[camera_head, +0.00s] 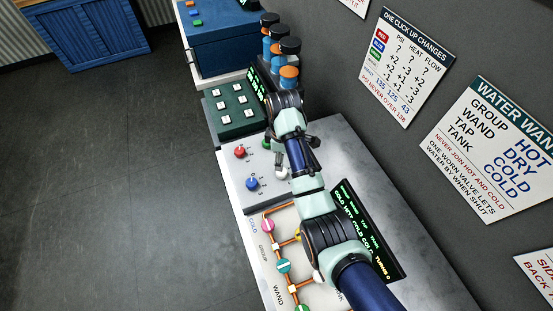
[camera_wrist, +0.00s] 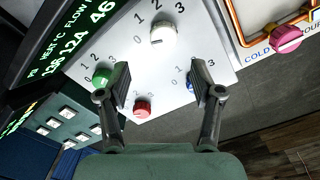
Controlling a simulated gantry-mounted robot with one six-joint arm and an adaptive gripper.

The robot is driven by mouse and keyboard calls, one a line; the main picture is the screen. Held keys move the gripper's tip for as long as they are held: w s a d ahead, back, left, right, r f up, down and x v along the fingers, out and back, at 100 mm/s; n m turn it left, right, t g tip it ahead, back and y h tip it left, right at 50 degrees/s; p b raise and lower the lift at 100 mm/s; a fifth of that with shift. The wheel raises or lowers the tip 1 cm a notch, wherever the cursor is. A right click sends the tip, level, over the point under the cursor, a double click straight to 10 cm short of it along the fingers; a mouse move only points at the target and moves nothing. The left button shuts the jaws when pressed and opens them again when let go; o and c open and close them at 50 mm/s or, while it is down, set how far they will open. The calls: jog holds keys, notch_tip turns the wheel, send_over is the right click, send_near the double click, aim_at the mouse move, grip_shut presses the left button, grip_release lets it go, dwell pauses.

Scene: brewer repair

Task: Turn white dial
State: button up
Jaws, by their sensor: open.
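The white dial (camera_wrist: 163,42) sits on a pale panel ahead of my gripper in the wrist view. Its dark mark points roughly toward the 0 of its printed 0 to 3 scale. In the head view the white dial (camera_head: 282,174) shows beside my arm, partly covered. My gripper (camera_wrist: 157,78) is open and empty, its two fingers spread apart. In the picture the white dial lies above the fingertips, between their lines; no touch is visible. In the head view my arm hides most of the gripper.
A green dial (camera_wrist: 102,76), red dial (camera_wrist: 142,108) and blue dial (camera_wrist: 190,84) surround the white one, close to the fingers. A lit display (camera_wrist: 75,45) borders the panel. A pipe board with a pink valve (camera_head: 268,225) lies nearer. Capped bottles (camera_head: 289,75) stand behind the arm.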

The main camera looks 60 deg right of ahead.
aim_at(282, 173)
jog(key=shift+s+d+f, duration=0.15)
jog(key=shift+s+d, duration=0.05)
jog(key=shift+s, duration=0.1)
jog(key=shift+a+f, duration=0.1)
jog(key=shift+a, duration=0.15)
notch_tip(282, 173, down, 8)
jog(key=shift+a+r+b, duration=0.1)
jog(key=shift+r+b, duration=0.1)
jog(key=shift+b, duration=0.15)
jog(key=c, duration=1.1)
jog(key=shift+c, duration=0.2)
jog(key=shift+r+m+p, duration=0.1)
jog(key=shift+m+p, duration=0.2)
jog(key=shift+p, duration=0.05)
jog(key=m+p, duration=0.2)
jog(key=shift+m, duration=0.4)
jog(key=m+p, duration=0.2)
jog(key=m, duration=0.3)
jog(key=shift+m, duration=0.3)
